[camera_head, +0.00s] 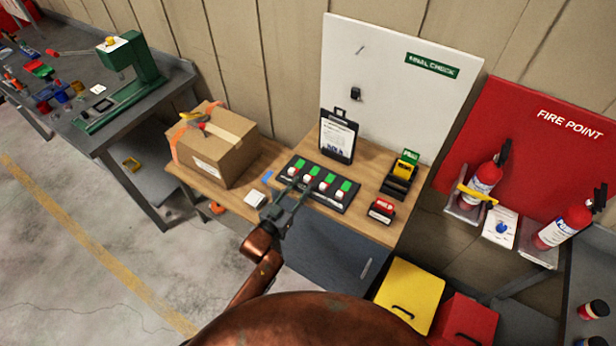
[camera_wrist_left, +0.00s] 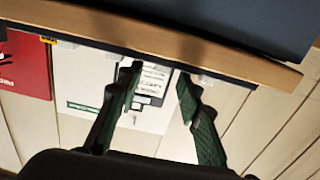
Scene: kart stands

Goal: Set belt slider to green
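A dark slider board (camera_head: 331,204) lies on the wooden bench top in the head view. It has several sliders in a row, each with a white knob, a green patch on the far side and some red visible near the knobs. Labels are too small to read, so I cannot tell which slider is the belt one. My left gripper (camera_head: 290,194) is at the board's near left edge, by the leftmost sliders; contact cannot be told. In the left wrist view its fingers (camera_wrist_left: 157,78) are apart with nothing between them. My right gripper is not in view.
A cardboard box (camera_head: 226,150) stands left on the bench (camera_head: 232,203). A clipboard (camera_head: 338,136) stands behind the board, with a black holder (camera_head: 398,183) and a red stamp-like item (camera_head: 382,210) to its right. The white panel (camera_head: 395,90) rises behind.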

